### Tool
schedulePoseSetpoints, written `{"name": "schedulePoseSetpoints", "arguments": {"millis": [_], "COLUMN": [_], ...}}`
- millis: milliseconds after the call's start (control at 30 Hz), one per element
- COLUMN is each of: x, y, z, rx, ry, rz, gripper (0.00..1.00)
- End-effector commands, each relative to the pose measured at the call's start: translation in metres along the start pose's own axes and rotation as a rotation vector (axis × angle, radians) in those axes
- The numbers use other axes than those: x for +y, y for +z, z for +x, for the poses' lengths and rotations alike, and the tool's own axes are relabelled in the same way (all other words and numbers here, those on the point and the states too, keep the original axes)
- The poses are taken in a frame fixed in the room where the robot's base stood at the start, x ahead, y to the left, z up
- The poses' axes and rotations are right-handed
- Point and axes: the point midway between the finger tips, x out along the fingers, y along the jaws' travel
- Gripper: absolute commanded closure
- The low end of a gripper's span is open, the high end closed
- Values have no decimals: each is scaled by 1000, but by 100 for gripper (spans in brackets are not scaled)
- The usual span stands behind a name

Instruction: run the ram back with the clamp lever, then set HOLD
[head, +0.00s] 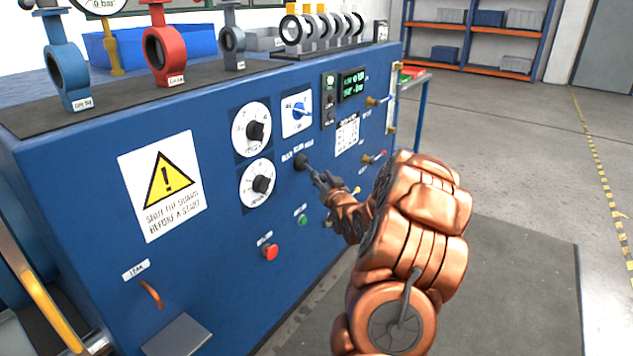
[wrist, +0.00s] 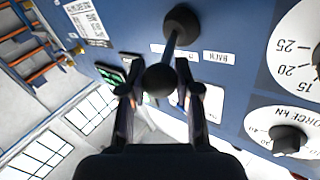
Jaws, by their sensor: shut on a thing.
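The clamp lever sticks out of the blue panel, with its dark round boss (head: 302,161) in the head view. In the wrist view its metal shaft (wrist: 169,50) runs from the black boss to a black ball knob (wrist: 161,80). My gripper (head: 322,181) is at the lever's outer end. In the wrist view my gripper (wrist: 160,85) has one finger on each side of the ball and is shut on it. Labels sit beside the boss; one seems to read BACK. I cannot tell surely which marked position the lever is in.
The blue bench (head: 100,200) carries two dials, a blue selector (head: 299,111), a small green-lettered display (head: 352,84), a red button (head: 270,252) and a green button (head: 302,220). Several valves stand on top. A yellow rail (head: 40,300) is at left. The floor at right is clear.

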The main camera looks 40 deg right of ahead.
Motion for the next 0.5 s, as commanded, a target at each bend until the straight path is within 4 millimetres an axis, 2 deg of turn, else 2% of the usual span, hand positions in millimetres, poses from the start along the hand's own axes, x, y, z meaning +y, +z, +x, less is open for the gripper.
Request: {"name": "schedulePoseSetpoints", "arguments": {"millis": [167,200,400,500], "x": [-4,-4,-1,0], "y": [0,0,0,0], "z": [0,0,0,0], "rx": [0,0,-1,-1], "ry": [-8,-8,-5,-4], "rz": [-2,-2,-1,0], "gripper": [100,64,43,42]}}
